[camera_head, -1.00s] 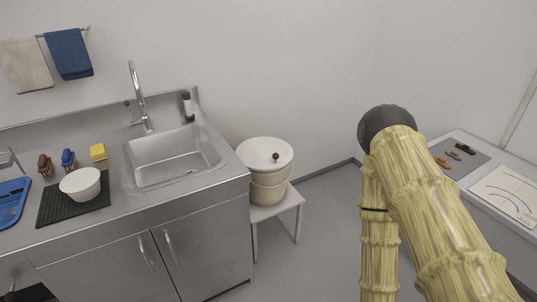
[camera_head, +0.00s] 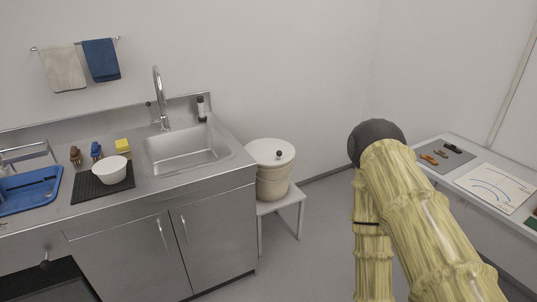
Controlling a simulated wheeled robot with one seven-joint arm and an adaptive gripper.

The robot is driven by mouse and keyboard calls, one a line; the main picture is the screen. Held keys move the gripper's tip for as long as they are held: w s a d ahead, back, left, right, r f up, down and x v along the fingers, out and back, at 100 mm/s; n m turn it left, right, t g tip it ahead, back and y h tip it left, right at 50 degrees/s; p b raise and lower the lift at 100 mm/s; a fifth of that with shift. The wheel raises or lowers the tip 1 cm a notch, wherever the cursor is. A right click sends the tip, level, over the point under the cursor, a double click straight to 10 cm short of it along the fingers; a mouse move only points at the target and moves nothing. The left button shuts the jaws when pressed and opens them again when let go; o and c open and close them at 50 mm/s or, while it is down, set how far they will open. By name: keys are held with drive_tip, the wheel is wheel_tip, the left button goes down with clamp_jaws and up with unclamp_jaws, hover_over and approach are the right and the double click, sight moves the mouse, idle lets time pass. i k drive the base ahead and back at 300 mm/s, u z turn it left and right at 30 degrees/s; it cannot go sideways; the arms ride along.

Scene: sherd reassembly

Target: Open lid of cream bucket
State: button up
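The cream bucket (camera_head: 271,186) stands upright on a small white stool (camera_head: 283,204) just right of the sink cabinet. Its white lid (camera_head: 262,152) with a dark round knob (camera_head: 279,154) lies on top and looks closed. My arm, in a yellow bamboo-like cover with a dark grey joint, fills the right part of the view, to the right of the bucket and apart from it. My gripper is not visible in this view.
A steel counter with a sink (camera_head: 187,150) is left of the bucket. It carries a white bowl (camera_head: 112,170) on a black mat, a yellow sponge, brushes and a blue tray (camera_head: 30,190). A table (camera_head: 455,182) with small tools and a sheet is at right. Floor between is clear.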

sight(267, 152)
drive_tip(key=u, duration=0.3)
drive_tip(key=i, duration=1.25)
drive_tip(key=z, duration=0.1)
